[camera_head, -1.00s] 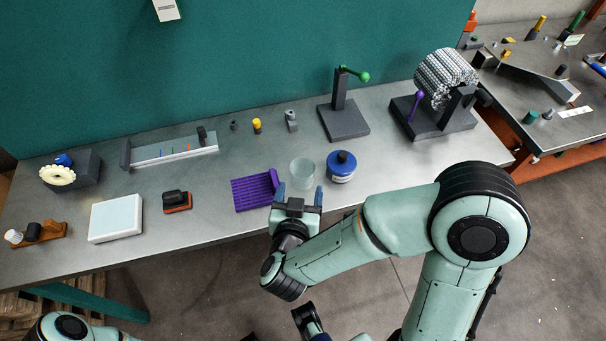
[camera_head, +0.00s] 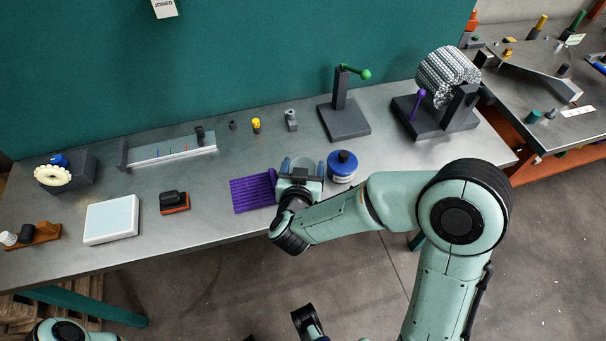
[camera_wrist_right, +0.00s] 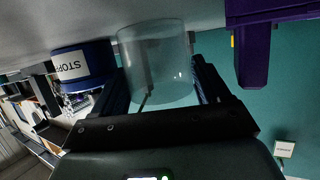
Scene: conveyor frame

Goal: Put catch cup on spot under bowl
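The catch cup, a clear round cup (camera_wrist_right: 158,65), stands on the bench; the wrist view shows it between my right gripper's two fingers. My right gripper (camera_head: 302,168) is open around it, one finger on each side; contact is not clear. In the head view the gripper mostly hides the cup. No plain bowl is recognisable; a silvery mesh drum (camera_head: 447,76) sits on a dark stand (camera_head: 430,121) with a purple lever at the bench's right end. The spot cannot be made out.
A blue labelled jar (camera_head: 342,167) stands close right of the gripper, a purple ribbed tray (camera_head: 250,194) close left. A dark stand with a green knob (camera_head: 343,118) is behind. A white box (camera_head: 111,219) lies left. Bench between jar and drum stand is clear.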

